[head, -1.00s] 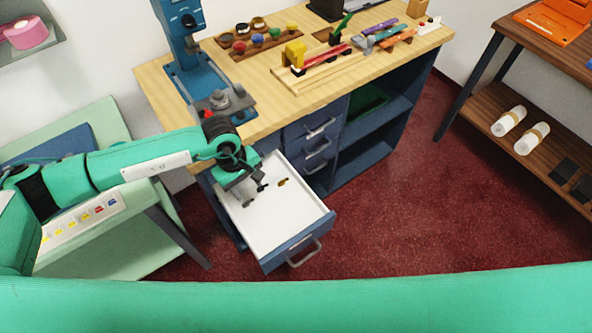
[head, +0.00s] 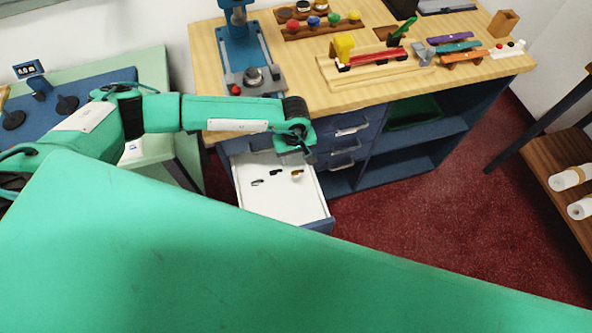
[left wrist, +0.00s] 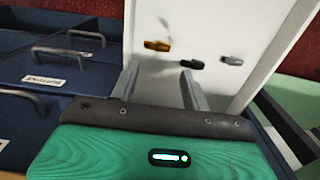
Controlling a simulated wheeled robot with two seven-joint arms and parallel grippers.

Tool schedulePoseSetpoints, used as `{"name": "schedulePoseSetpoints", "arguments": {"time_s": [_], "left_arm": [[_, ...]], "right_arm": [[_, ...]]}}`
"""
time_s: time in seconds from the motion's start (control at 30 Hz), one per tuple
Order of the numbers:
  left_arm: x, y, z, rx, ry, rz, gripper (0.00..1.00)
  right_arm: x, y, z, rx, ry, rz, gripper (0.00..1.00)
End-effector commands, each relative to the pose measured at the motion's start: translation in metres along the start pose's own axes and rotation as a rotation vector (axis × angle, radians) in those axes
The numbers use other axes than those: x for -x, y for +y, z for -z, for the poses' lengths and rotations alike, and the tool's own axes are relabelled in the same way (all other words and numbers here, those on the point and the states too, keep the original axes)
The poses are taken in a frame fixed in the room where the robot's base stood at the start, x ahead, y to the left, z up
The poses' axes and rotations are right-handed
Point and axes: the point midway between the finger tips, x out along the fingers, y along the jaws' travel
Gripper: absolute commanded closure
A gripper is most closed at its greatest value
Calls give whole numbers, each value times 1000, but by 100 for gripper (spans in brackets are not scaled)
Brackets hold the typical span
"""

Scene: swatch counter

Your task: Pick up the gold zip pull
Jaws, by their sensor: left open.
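The gold zip pull (head: 297,174) lies on the white floor of the open drawer (head: 270,205), toward its back right in the head view. A black pull (head: 276,172) and a grey pull (head: 257,183) lie to its left. My left gripper (head: 308,156) is near the drawer's back end, above and apart from the gold pull. In the left wrist view the open fingers (left wrist: 160,72) have nothing between them. There the gold pull (left wrist: 157,45) lies just beyond the fingertips, the black pull (left wrist: 192,64) by the right fingertip, the grey pull (left wrist: 232,60) further right. My right gripper is not seen.
The wooden counter (head: 300,100) overhangs the drawer's back, with a blue press (head: 243,50) and racks on top. Closed blue drawers (head: 345,145) with handles stand to the right. A green arm part of mine hides the foreground. Red floor (head: 420,195) is clear at right.

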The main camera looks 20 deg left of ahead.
Motion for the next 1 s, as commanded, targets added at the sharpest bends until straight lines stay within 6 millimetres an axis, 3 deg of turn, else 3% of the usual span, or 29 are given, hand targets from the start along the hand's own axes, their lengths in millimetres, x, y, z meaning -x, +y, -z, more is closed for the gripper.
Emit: {"name": "schedulePoseSetpoints", "arguments": {"time_s": [0.23, 0.5, 0.83, 0.87, 1.0], "left_arm": [[-16, -1, -5, -2, -2, 1, 53], [-54, -2, -14, 1, -2, 1, 53], [-62, -2, -13, -1, 0, -1, 53], [-62, -2, -13, -1, 0, -1, 55], [-62, -2, -13, -1, 0, 0, 82]], "right_arm": [[7, 0, 1, 0, 0, 0, 64], [20, 0, 2, -1, 1, 1, 64], [20, 0, 2, -1, 0, 1, 64], [20, 0, 2, -1, 0, 1, 64], [20, 0, 2, -1, 0, 1, 64]]}}
